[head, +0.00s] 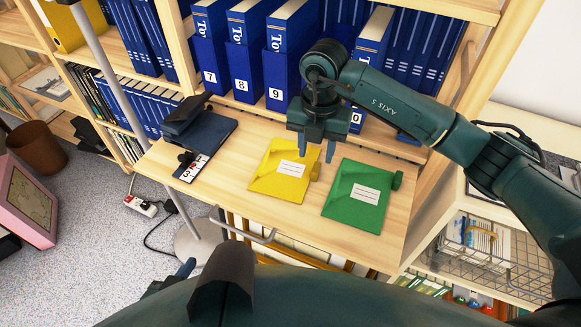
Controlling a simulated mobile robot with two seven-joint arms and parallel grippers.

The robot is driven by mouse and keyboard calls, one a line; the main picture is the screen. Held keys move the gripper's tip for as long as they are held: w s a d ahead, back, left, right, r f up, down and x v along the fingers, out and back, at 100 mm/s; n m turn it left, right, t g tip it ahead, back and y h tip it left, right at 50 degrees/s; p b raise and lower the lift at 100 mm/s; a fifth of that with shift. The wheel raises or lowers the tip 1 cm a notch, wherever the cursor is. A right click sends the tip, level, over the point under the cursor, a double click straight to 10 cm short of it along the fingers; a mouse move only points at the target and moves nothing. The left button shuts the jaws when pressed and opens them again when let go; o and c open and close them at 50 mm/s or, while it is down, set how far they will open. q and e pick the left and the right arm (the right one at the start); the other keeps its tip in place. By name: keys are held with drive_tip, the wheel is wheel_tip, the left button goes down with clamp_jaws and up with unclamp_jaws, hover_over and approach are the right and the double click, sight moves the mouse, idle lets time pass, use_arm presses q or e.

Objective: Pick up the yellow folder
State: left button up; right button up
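The yellow folder (277,183) lies flat on the wooden shelf board, with a white label on it and a small yellow roll-like part at its right edge. My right gripper (316,150) points down over the folder's upper right corner. Its two fingers are apart with nothing seen between them. I cannot tell whether they touch the folder. My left gripper (170,279) shows only in part at the lower left, beyond my own dark body, away from the folder. Its opening is unclear.
A green folder (346,211) lies just right of the yellow one. A dark blue stapler-like device (200,135) sits left on the board (229,190). Numbered blue binders (283,75) stand behind. A metal pole (150,140) rises at left. A wire basket (485,250) is at right.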

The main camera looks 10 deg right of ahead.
sight(316, 167)
drive_tip(key=shift+w+d+f, duration=0.1)
drive_tip(key=shift+w+f, duration=0.05)
drive_tip(key=shift+f, duration=0.8)
drive_tip(key=shift+w+d+f, duration=0.1)
drive_tip(key=shift+f, duration=0.85)
drive_tip(key=shift+w+d+f, duration=0.1)
drive_tip(key=shift+w+f, duration=0.05)
drive_tip(key=shift+f, duration=0.8)
clamp_jaws()
